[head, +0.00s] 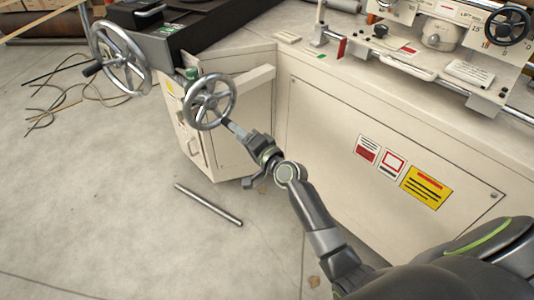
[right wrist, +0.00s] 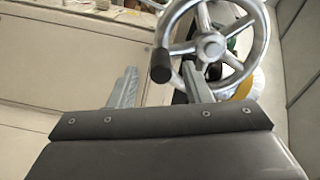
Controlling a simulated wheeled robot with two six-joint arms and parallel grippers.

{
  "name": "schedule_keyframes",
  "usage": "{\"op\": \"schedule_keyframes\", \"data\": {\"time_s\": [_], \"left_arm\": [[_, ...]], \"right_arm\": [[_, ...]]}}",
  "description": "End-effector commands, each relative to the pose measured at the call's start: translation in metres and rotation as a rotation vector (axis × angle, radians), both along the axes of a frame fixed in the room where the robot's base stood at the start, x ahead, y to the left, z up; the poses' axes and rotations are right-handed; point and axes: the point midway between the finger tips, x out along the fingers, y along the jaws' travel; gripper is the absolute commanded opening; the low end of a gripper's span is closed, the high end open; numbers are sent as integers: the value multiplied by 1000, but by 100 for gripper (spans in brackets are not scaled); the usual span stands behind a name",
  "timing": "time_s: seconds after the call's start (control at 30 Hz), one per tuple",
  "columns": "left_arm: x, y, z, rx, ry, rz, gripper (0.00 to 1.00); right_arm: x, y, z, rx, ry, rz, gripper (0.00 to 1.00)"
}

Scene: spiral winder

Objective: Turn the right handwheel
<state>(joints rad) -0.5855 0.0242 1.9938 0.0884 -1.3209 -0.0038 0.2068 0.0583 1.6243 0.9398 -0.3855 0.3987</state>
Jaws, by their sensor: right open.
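The right handwheel (head: 209,101) is a silver spoked wheel on the front of the cream machine, left of centre in the head view. It also fills the upper right of the right wrist view (right wrist: 210,45), where a dark crank handle (right wrist: 161,66) sticks out from its rim. My right gripper (head: 238,130) is at the wheel's lower right edge. In the right wrist view its two fingers stand apart, with the handle appearing between their tips; I cannot tell whether they touch it. My left gripper is not in view.
A larger silver handwheel (head: 120,58) with a dark handle stands to the left. A black handwheel (head: 507,26) is at the upper right. A metal rod (head: 208,205) and loose cords (head: 55,98) lie on the floor. The cabinet front (head: 330,125) is close beside my right arm.

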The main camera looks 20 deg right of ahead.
Motion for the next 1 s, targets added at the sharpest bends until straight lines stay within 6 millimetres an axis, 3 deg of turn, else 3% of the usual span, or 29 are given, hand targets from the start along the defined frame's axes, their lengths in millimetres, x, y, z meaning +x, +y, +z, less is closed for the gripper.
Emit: {"op": "schedule_keyframes", "data": {"time_s": [0.3, 0.5, 0.7, 1.0], "left_arm": [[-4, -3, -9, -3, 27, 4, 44], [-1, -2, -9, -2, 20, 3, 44], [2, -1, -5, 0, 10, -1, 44], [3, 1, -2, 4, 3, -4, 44]], "right_arm": [[-70, -25, -1, -1, 3, -1, 44], [-104, -38, -2, 0, 3, 0, 44], [-121, -43, 0, 1, 2, 1, 44], [-123, -44, 0, 1, 2, 1, 44]]}}
